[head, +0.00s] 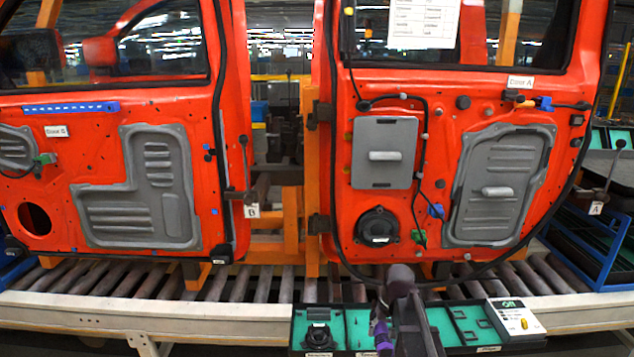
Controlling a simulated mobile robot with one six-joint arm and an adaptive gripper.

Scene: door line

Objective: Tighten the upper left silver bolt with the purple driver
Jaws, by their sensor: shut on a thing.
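My gripper (381,322) is low in the head view, over the parts tray in front of the right door. It is shut on the purple driver (382,337), of which only a small purple part shows beside my dark arm. The right door (340,200), labelled Door A, is orange-red. It carries a grey rectangular panel with a handle (385,138) and a larger ribbed grey panel (505,165). Small fasteners dot the door around these panels, but they are too small to tell which is the upper left silver bolt. The gripper is well below and apart from them.
A roller conveyor (170,280) runs below both doors. The left door (60,215) and a black cable (425,130) are also near.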

